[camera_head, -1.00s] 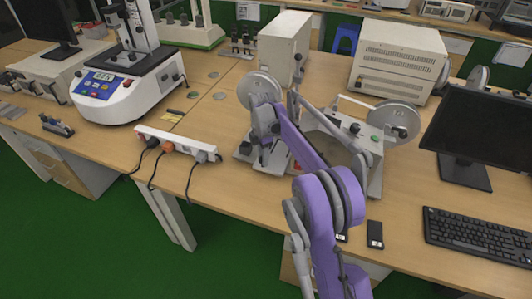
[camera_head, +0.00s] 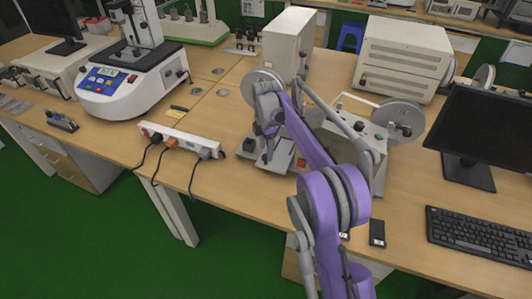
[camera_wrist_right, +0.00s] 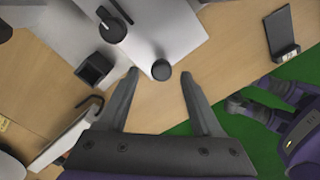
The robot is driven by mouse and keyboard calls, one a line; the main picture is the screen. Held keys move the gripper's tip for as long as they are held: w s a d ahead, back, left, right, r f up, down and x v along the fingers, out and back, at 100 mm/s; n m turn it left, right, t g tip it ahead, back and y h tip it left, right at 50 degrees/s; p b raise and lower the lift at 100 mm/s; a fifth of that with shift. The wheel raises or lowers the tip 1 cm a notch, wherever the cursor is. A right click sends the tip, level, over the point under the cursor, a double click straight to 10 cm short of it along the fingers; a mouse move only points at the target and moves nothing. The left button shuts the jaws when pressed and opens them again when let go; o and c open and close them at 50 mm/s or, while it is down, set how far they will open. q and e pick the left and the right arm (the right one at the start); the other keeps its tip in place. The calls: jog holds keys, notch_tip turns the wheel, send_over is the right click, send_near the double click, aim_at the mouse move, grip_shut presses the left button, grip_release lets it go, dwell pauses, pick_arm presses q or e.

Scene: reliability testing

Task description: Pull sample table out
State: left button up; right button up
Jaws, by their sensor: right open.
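The tester with round reels (camera_head: 375,150) stands on the wooden bench behind my right arm. A flat pale plate at its front, which looks like the sample table (camera_head: 282,160), is partly hidden by my gripper and arm. In the right wrist view the plate (camera_wrist_right: 182,42) has a black round knob (camera_wrist_right: 161,70) at its near edge. My right gripper (camera_wrist_right: 159,76) is open, with its fingertips on either side of the knob and a gap to each. In the head view my right gripper (camera_head: 268,128) hangs over the tester's front. My left gripper is out of view.
A white power strip (camera_head: 180,141) with cables lies left of the tester at the bench edge. A monitor (camera_head: 482,130) and keyboard (camera_head: 478,238) are to the right. A dark phone-like object (camera_head: 377,233) lies near the front edge. Green floor is open in front.

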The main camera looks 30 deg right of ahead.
notch_tip(320, 180, up, 8)
jog(key=shift+p, duration=0.35)
jog(key=shift+r, duration=0.1)
jog(key=s+a+r+m+t+p, duration=0.1)
jog(key=s+a+r+m, duration=0.1)
jog(key=s+a+m, duration=0.45)
jog(key=s+a+r+m+t+p, duration=0.1)
jog(key=s+a+r+m+t, duration=0.15)
jog(key=s, duration=0.65)
jog(key=s+a+f+m+t+p, duration=0.1)
jog(key=s+f+m, duration=0.3)
jog(key=s, duration=0.4)
jog(key=s+a+f+m+t+p, duration=0.1)
jog(key=s+a+f+m, duration=0.2)
jog(key=s, duration=0.6)
jog(key=shift+a+f+m, duration=0.35)
jog(key=shift+a+m, duration=0.25)
jog(key=shift+a, duration=0.15)
